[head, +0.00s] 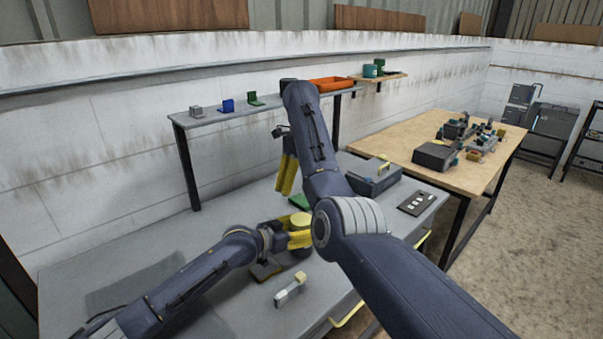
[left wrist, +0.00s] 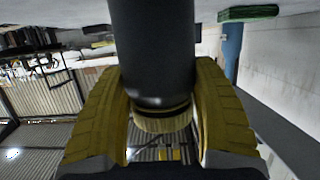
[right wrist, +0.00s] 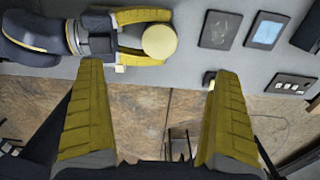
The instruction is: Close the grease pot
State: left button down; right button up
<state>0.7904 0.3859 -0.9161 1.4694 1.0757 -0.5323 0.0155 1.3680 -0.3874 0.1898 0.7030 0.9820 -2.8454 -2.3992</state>
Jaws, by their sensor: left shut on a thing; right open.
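The grease pot is a dark cylinder with a pale yellow round lid on top. In the head view the lid (head: 300,219) shows above the yellow fingers of my left gripper (head: 298,239). In the left wrist view the dark pot body (left wrist: 152,50) stands between the gripper's fingers, with the lid (left wrist: 162,123) at its end. I cannot tell whether the lid is tight. My right gripper (head: 287,175) is open and empty, behind and above the pot. In the right wrist view the lid (right wrist: 159,41) lies beyond the open fingers (right wrist: 155,85).
A pale block-ended part (head: 290,289) lies near the grey table's front. A green object (head: 300,201) lies behind the pot. A grey case (head: 374,180) and a dark button panel (head: 416,203) are at the right. A shelf (head: 220,115) runs behind. The table's left is mostly clear.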

jog(key=shift+r, duration=1.65)
pick_arm(q)
jog(key=shift+c, duration=1)
grip_release()
jog(key=v, duration=1.2)
